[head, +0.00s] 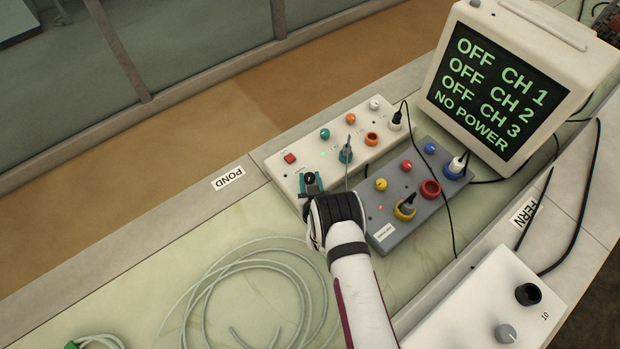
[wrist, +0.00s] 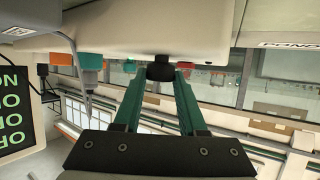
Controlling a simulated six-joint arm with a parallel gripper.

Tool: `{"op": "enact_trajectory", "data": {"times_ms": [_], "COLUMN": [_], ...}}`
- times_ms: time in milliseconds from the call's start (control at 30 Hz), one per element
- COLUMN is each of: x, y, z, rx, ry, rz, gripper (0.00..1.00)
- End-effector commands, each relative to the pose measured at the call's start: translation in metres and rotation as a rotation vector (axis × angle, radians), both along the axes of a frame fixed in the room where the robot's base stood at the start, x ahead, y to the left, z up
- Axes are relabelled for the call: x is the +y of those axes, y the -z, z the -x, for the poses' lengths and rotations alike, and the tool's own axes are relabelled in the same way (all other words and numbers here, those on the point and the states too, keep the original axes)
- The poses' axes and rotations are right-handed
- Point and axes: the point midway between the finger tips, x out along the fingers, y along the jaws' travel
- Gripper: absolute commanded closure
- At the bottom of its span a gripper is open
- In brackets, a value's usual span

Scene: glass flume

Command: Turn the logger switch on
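A black knob (head: 309,178) stands at the left end of a white control box (head: 276,160). No readable label shows which control is the logger switch. My gripper (head: 311,186) is at this knob, with its teal fingers on either side of it. In the wrist view the black knob (wrist: 160,69) lies between the fingertips (wrist: 160,75), which look apart with little gap; contact cannot be told. The monitor (head: 488,82) reads OFF for CH 1, CH 2 and CH 3, and NO POWER.
A grey box (head: 415,222) with coloured knobs, sockets and plugged cables sits right beside my gripper. Coiled tubing (head: 250,290) lies at front left. Another white box (head: 490,310) is at front right.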

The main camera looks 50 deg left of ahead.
Motion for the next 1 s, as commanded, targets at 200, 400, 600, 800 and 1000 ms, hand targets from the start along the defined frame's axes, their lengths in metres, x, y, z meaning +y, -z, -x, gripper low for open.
{"op": "enact_trajectory", "data": {"times_ms": [200, 400, 600, 800, 1000], "x": [-0.0003, -0.0002, 0.0009, 0.0029, 0.0049], "y": [0.0, -0.0002, -0.0002, -0.0004, -0.0003], "z": [-0.0003, 0.0, 0.0013, 0.0034, 0.0053], "rx": [0.0, 0.0, 0.0, 0.0, 0.002], "ry": [0.001, 0.007, 0.063, 0.199, 0.371], "rz": [0.0, 0.0, -0.001, -0.003, -0.004], "gripper": [1.0, 1.0, 1.0, 1.0, 1.0]}}
